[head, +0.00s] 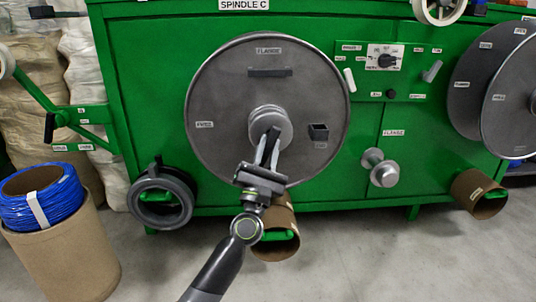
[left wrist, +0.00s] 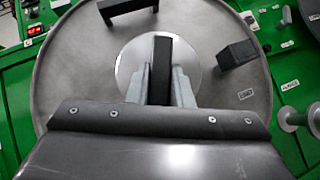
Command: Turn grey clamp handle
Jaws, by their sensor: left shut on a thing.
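The clamp handle is a dark bar (left wrist: 162,55) across the middle of a round silver hub (head: 268,113), at the centre of the large grey flange (head: 222,85) under the SPINDLE C sign. My left gripper (head: 271,143) reaches up to the hub from below. In the left wrist view its two pale fingers (left wrist: 161,85) stand on either side of the bar, shut on it. The bar looks upright in that view. In the head view the fingers mostly hide it. My right gripper is not in view.
The flange carries a dark bar handle (head: 270,72) above the hub and a dark block (head: 318,132) at right. A control panel (head: 384,57) and bare spindle hub (head: 384,174) are to the right. A blue cable coil (head: 62,205) sits on a cardboard drum (head: 75,255) at lower left.

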